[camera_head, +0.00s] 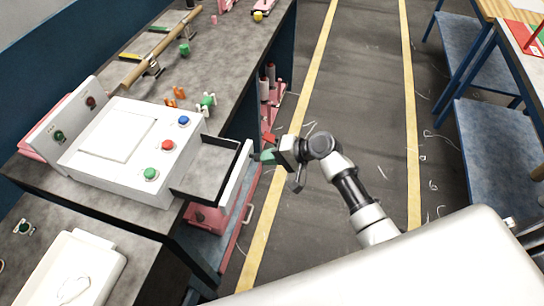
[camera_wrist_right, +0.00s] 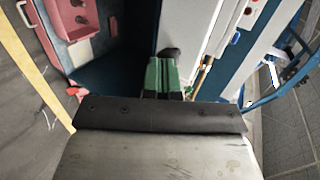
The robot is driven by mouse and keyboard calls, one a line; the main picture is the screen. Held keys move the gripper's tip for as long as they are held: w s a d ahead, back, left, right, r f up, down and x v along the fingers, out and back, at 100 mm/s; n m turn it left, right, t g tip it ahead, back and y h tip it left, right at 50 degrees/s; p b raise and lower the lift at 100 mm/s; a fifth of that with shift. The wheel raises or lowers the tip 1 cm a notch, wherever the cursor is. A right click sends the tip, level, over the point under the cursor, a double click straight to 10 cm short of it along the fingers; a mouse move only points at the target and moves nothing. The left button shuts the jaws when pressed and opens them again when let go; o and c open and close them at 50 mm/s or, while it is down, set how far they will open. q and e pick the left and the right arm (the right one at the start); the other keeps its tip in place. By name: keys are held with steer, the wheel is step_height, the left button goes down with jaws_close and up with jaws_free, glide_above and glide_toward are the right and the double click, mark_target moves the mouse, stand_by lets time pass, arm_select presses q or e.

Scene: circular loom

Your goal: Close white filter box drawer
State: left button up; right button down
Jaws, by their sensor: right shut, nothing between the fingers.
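The white filter box (camera_head: 135,145) stands on the grey worktop, with green, red and blue buttons on top. Its drawer (camera_head: 212,162) is pulled out to the right and looks empty inside. The white drawer front (camera_head: 237,174) hangs past the worktop edge over the aisle. My right gripper (camera_head: 266,156) is shut and empty, with its green fingertips just to the right of the drawer front's far end. I cannot tell whether they touch it. In the right wrist view the green fingers (camera_wrist_right: 162,76) are together, beside a pale panel. My left gripper is not in view.
A white tray (camera_head: 75,270) lies on the near worktop. Small green and orange parts and a wooden roller (camera_head: 160,45) lie farther back. Pink machinery (camera_head: 225,215) sits below the drawer. The aisle floor (camera_head: 365,90) is open, with blue benches (camera_head: 500,145) on the right.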

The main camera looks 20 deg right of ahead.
mark_target(221, 152)
steer(key=w+a+b, duration=0.1)
steer(key=w+a, duration=0.1)
steer(key=a, duration=0.1)
steer(key=w+a+b, duration=0.1)
steer(key=w+a, duration=0.2)
steer(key=a, duration=0.1)
steer(key=w+a+b, duration=0.1)
steer(key=w+a, duration=0.1)
steer(key=a, duration=0.2)
steer(key=shift+w+a+f, duration=0.1)
steer(key=shift+w+a, duration=0.05)
steer(key=shift+w, duration=0.15)
steer(key=shift+w+a, duration=0.25)
steer(key=shift+a, duration=0.05)
steer(key=shift+r, duration=0.2)
steer(key=shift+a, duration=0.1)
